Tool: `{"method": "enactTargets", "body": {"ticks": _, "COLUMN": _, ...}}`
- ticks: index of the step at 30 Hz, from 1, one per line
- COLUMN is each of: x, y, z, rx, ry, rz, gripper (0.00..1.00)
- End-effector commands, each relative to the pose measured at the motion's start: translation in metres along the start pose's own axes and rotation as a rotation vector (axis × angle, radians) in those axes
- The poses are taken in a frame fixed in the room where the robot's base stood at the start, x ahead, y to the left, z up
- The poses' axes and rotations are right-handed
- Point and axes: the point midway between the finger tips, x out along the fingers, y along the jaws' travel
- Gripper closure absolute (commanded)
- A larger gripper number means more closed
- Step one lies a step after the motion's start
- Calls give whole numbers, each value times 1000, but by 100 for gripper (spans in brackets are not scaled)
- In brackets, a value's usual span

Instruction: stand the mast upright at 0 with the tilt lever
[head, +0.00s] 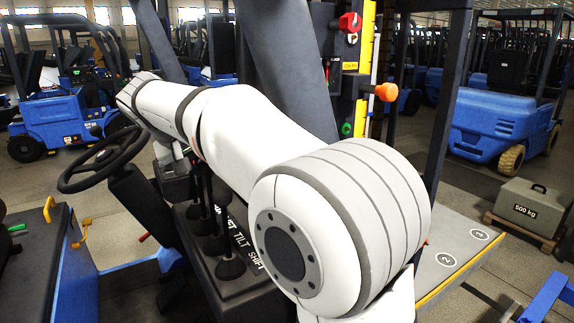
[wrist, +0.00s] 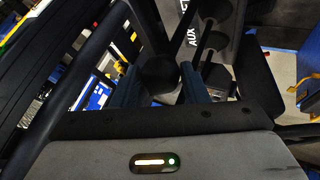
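The lever console (head: 240,275) has several black-knobbed levers and white labels; TILT and SHIFT are readable, the first label is partly covered by my arm. In the wrist view my gripper (wrist: 160,88) has its two blue-grey fingers on either side of a round black lever knob (wrist: 159,71). I cannot tell whether they press on it, or which lever it is; an AUX label shows nearby. A dark upright (head: 447,95), possibly part of the mast, leans slightly. I cannot make out a 0 mark.
A black steering wheel (head: 103,160) is left of the console. A yellow-edged panel (head: 362,70) carries a red knob (head: 349,23) and an orange knob (head: 387,92). A grey 500 kg weight (head: 530,207) sits on a pallet at right. Other blue forklifts stand behind.

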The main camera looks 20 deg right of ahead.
Motion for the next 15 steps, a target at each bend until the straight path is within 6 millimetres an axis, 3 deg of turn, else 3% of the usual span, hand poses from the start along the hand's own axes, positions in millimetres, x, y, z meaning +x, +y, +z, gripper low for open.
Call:
{"method": "enactTargets", "body": {"ticks": 7, "x": 0, "y": 0, "z": 0, "rx": 1, "ry": 1, "rz": 0, "gripper": 39}}
{"method": "enactTargets", "body": {"ticks": 15, "x": -3, "y": 0, "z": -1, "rx": 0, "ry": 1, "rz": -1, "gripper": 38}}
